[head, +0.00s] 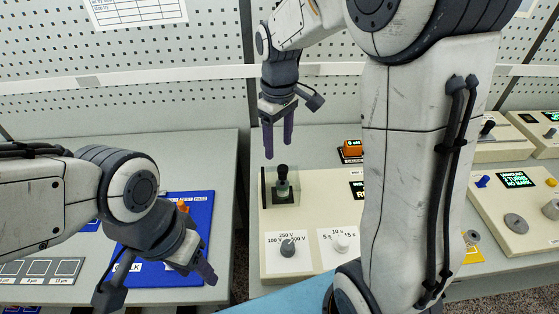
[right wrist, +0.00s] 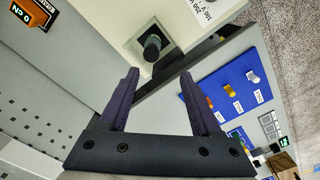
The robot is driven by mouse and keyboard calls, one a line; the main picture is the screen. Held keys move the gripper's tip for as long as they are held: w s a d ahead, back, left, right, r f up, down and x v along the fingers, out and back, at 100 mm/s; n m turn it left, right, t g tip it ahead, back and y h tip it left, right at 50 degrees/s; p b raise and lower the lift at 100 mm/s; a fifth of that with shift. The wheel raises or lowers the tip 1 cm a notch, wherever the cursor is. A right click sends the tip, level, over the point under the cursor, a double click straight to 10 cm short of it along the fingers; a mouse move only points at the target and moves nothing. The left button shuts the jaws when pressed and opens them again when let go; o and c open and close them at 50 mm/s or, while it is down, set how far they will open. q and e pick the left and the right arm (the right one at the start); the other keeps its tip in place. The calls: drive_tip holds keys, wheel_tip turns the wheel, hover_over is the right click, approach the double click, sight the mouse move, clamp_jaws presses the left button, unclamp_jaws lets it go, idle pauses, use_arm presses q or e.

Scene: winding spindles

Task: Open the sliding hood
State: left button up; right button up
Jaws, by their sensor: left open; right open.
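A clear hood (head: 270,182) stands on the cream console (head: 262,235) around a black-topped knob (head: 283,178). My right gripper (head: 278,150) is above and slightly behind the hood in the head view, fingers pointing down, open and empty. In the right wrist view, the knob (right wrist: 152,46) shows beyond the gap between the fingertips (right wrist: 159,74), apart from them. The hood's edges are hard to make out there. My left gripper (head: 203,271) is open and empty over the blue mat at lower left, away from the hood.
A dial (head: 288,248) and a white knob (head: 340,244) sit on the console's front. An orange display (head: 352,148) stands behind, right of the hood. A blue mat (head: 200,210) lies left. My right arm hides part of the console's right side.

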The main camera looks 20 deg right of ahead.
sight(283, 168)
drive_tip(key=shift+w+d+f, duration=0.2)
drive_tip(key=shift+w+d, duration=0.25)
drive_tip(key=shift+d, duration=0.25)
drive_tip(key=shift+f, duration=0.4)
wheel_tip(283, 168, down, 9)
drive_tip(key=shift+f+p, duration=0.15)
drive_tip(key=shift+p, duration=0.55)
clamp_jaws()
